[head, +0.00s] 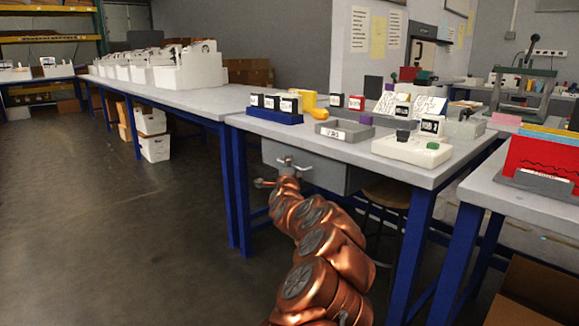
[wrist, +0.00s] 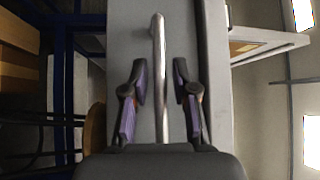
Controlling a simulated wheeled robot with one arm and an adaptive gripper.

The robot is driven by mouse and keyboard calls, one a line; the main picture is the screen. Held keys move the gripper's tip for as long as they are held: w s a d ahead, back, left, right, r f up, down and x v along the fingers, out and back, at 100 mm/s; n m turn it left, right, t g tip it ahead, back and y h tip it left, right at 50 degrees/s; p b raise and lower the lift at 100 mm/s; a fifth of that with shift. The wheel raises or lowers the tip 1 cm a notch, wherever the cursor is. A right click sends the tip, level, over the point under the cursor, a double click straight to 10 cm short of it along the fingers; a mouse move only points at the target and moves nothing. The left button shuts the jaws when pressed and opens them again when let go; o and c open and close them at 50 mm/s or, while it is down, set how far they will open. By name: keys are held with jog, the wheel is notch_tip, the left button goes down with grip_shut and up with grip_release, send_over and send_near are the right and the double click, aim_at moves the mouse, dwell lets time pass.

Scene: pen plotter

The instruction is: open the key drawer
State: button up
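The key drawer (head: 328,174) is a grey box under the front of the worktable, and it appears shut. Its silver bar handle (head: 302,167) is partly hidden by my gripper (head: 282,173) in the head view. In the wrist view, the handle (wrist: 159,35) runs upright between the two fingers of my gripper (wrist: 159,80), in front of the grey drawer front (wrist: 122,25). The fingers are spread, one on each side of the bar, with a visible gap on both sides.
Blue table legs (head: 240,190) stand left of the drawer. The floor (head: 120,240) at left is clear.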

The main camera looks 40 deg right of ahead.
grip_shut()
jog(key=shift+a, duration=0.1)
dwell(0.4)
